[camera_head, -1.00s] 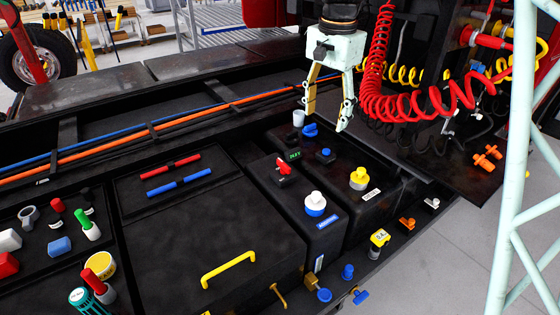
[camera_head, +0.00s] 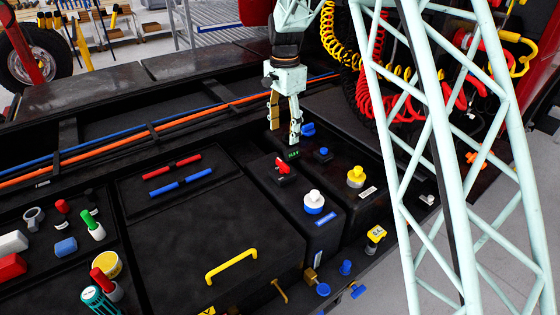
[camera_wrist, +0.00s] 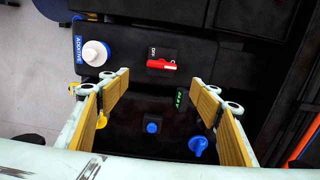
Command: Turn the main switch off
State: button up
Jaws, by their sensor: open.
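A red-handled switch (camera_head: 283,167), which looks like the main switch, sits on top of a black box (camera_head: 285,205). In the wrist view the red switch (camera_wrist: 162,65) has its handle lying crosswise, beside a small dark label. My gripper (camera_head: 283,134) is open and empty, pointing down just behind and above the switch in the head view. In the wrist view my gripper's two padded fingers (camera_wrist: 160,85) are spread wide, with the switch ahead, between the fingertips' lines. Nothing visibly touches the switch.
A white-and-blue cap (camera_head: 314,202) stands near the switch. A small green display (camera_head: 293,154), a blue knob (camera_head: 322,153), a blue valve (camera_head: 308,129) and a yellow cap (camera_head: 356,176) are close by. Coiled red hoses (camera_head: 375,95) hang at the right.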

aim_at(283, 162)
jog(key=shift+w+a+f, duration=0.1)
jog(key=shift+a+f, duration=0.15)
jog(key=shift+f, duration=0.15)
jog(key=shift+f+p, duration=0.45)
jog(key=shift+f, duration=6.25)
jog(key=c, duration=0.8)
